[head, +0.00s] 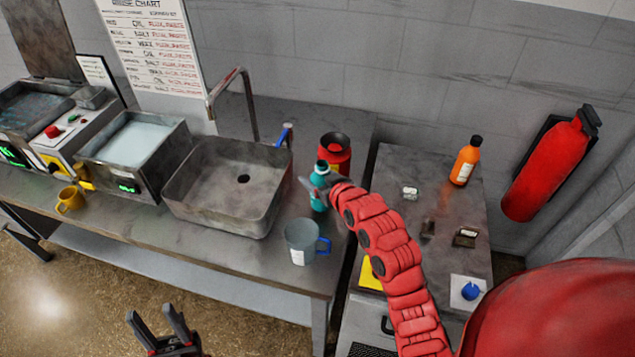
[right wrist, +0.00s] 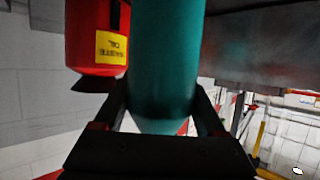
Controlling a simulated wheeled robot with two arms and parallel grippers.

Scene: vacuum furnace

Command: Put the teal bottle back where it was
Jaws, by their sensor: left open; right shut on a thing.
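In the right wrist view the teal bottle (right wrist: 165,60) fills the space between the fingers of my right gripper (right wrist: 165,110). I cannot tell whether its base touches the bench. My left gripper (head: 153,318) is open and empty, low in front of the bench.
A red waste can (head: 335,160) stands just behind the bottle, and a grey jug (head: 301,240) stands in front. The sink (head: 225,185) and faucet (head: 232,85) are to the left. An orange bottle (head: 466,160) and small items are on the right-hand cabinet (head: 400,165).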

